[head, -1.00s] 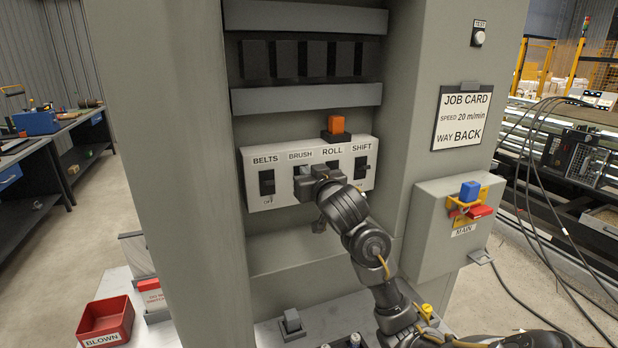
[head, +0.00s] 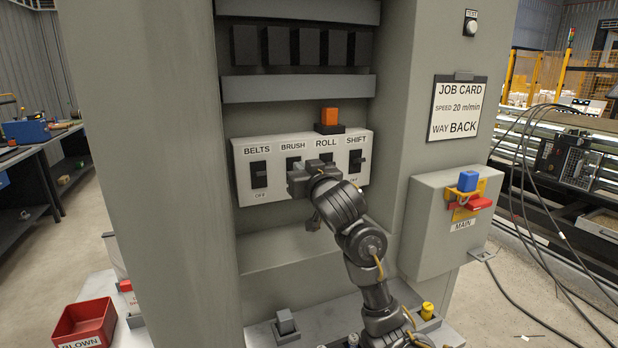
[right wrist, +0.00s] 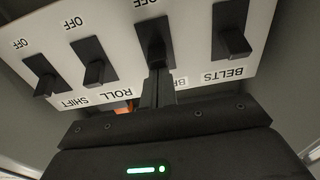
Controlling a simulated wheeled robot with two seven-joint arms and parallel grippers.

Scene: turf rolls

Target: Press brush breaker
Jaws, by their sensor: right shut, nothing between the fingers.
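The white breaker panel (head: 243,182) carries black switches labelled BELTS, BRUSH, ROLL and SHIFT. The brush breaker (head: 292,162) is second from the left in the head view, its lower part hidden by my right gripper (head: 298,181). In the right wrist view, where the labels are upside down, the brush breaker (right wrist: 153,32) stands just beyond the tips of my right gripper (right wrist: 157,82). The fingers are shut and empty, lined up with its lever. They look very close or touching; I cannot tell which. My left gripper is not in view.
An orange lamp (head: 329,116) sits on top of the panel. A grey box with the MAIN switch (head: 467,190) is at right. A red BLOWN bin (head: 84,322) stands lower left.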

